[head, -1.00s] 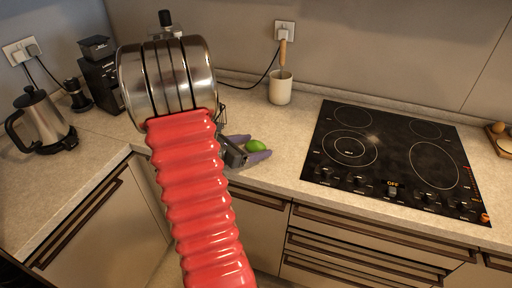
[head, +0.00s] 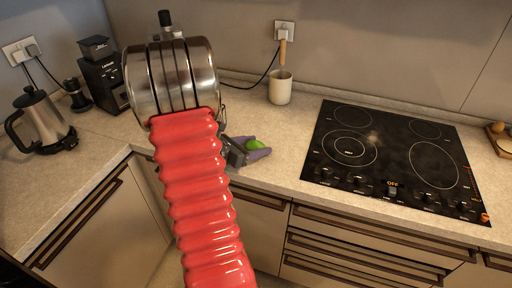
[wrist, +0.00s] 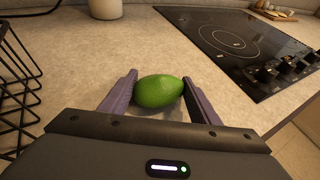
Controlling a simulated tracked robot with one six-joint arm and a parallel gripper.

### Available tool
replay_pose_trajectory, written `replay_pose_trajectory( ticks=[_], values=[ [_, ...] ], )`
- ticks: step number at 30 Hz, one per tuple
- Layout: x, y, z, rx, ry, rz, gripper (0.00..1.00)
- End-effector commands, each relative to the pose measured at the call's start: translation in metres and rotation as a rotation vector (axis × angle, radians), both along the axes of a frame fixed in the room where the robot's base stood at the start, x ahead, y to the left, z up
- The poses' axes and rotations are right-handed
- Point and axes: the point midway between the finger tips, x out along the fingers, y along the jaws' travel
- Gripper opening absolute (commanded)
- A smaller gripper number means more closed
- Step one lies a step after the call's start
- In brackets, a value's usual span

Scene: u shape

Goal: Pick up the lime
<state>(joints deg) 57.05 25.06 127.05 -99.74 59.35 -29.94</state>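The lime (wrist: 160,92) is bright green and lies between the two purple fingers of my gripper (wrist: 160,82) in the wrist view. The fingers appear to touch it on its left and right sides. In the head view the lime (head: 255,145) shows between the fingers of my gripper (head: 253,147), at the counter's front part, left of the cooktop. It is at or very near the counter surface; I cannot see a clear gap below it.
The black cooktop (head: 395,160) is right of the gripper. A beige utensil crock (head: 280,90) stands behind it. A black wire rack (wrist: 18,85) is close on the left in the wrist view. A kettle (head: 42,122) and coffee machine (head: 103,82) stand at the left.

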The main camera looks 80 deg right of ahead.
Motion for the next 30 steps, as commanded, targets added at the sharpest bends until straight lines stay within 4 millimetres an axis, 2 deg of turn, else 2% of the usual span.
replay_pose_trajectory(
  ticks=[2,9,20,26,30],
  values=[
    [0.000,0.000,0.000,0.000,0.000,0.000,0.49],
    [0.000,0.000,0.000,0.000,0.000,0.000,0.32],
    [0.000,0.000,0.004,-0.002,-0.001,0.000,0.31],
    [0.000,0.000,0.022,-0.004,-0.002,-0.001,0.31],
    [0.000,-0.001,0.044,-0.006,-0.004,0.000,0.31]
  ],
)
